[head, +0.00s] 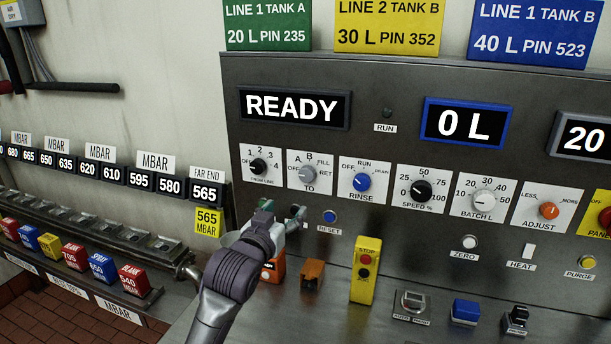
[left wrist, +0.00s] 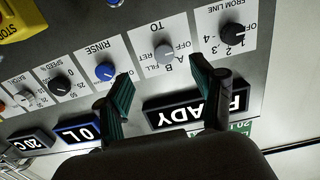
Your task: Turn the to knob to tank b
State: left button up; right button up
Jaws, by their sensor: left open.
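The TO knob (head: 307,174) is a small grey dial on a white plate marked A, B, FILL and RET. I cannot make out clearly which mark its pointer faces. My left gripper (head: 281,212) is in front of the panel, below the TO and FROM LINE plates. Its fingers are open and empty. In the left wrist view, which is upside down, the TO knob (left wrist: 163,53) lies beyond the gap between the fingertips (left wrist: 158,70), and neither finger is around it. My right gripper is not in view.
The black FROM LINE knob (head: 258,167) is left of TO and the blue RINSE knob (head: 362,183) is right. Below are a RESET button (head: 330,216), an orange cover (head: 313,273) and a yellow STOP box (head: 365,270). The display (head: 293,108) reads READY.

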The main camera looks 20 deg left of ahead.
aim_at(306, 174)
pick_arm(q)
jog(key=shift+t, duration=0.3)
jog(key=w+p, duration=0.1)
jog(key=w, duration=0.3)
jog(key=w+r+p, duration=0.1)
jog(key=w, duration=0.3)
jog(key=w+r+p, duration=0.1)
jog(key=w, duration=0.4)
jog(key=shift+d+r, duration=0.15)
jog(key=shift+d, duration=0.05)
jog(key=shift+w, duration=0.8)
jog(key=c, duration=1.1)
jog(key=shift+c, duration=0.2)
